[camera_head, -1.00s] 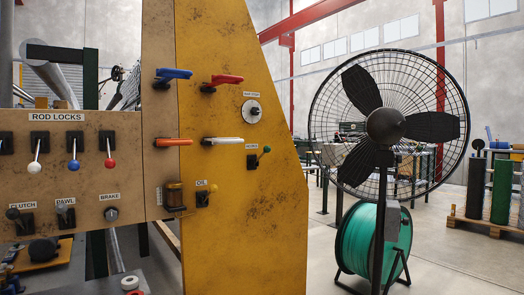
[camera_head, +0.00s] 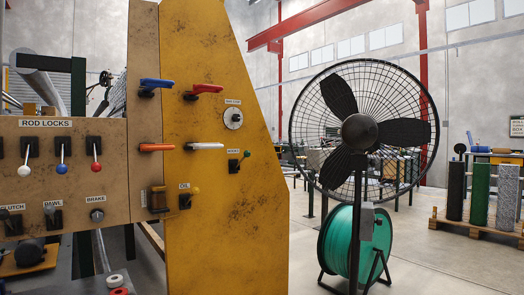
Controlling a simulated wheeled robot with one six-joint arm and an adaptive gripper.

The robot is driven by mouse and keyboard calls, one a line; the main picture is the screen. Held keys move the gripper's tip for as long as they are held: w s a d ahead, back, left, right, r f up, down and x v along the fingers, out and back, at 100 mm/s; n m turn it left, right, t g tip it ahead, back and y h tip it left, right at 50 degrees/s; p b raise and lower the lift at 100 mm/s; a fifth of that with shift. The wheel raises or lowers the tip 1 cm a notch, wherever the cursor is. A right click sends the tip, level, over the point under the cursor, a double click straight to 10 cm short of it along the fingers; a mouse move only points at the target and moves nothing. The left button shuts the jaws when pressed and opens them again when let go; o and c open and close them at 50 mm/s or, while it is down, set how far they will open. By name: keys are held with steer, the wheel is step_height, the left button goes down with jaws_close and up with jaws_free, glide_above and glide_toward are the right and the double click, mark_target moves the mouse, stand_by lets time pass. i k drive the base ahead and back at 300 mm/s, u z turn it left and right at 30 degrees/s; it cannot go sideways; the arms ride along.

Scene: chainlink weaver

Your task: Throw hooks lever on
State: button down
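The small green-knobbed lever (camera_head: 246,155) is on the yellow machine panel (camera_head: 215,225), low on its right half. Its short arm tilts up and to the right from a dark mount. A small label beside it seems to read HOOKS, but the print is too small to be sure. Nothing touches the lever. My gripper is not in view.
Red (camera_head: 203,91), blue (camera_head: 158,85), white (camera_head: 205,146) and orange (camera_head: 157,148) handles stick out nearby. Rod-lock levers (camera_head: 60,160) are further left. A large fan (camera_head: 360,132) and green hose reel (camera_head: 352,245) stand right of the panel.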

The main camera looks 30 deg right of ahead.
mark_target(247, 153)
steer(key=z, duration=0.35)
steer(key=i, duration=1)
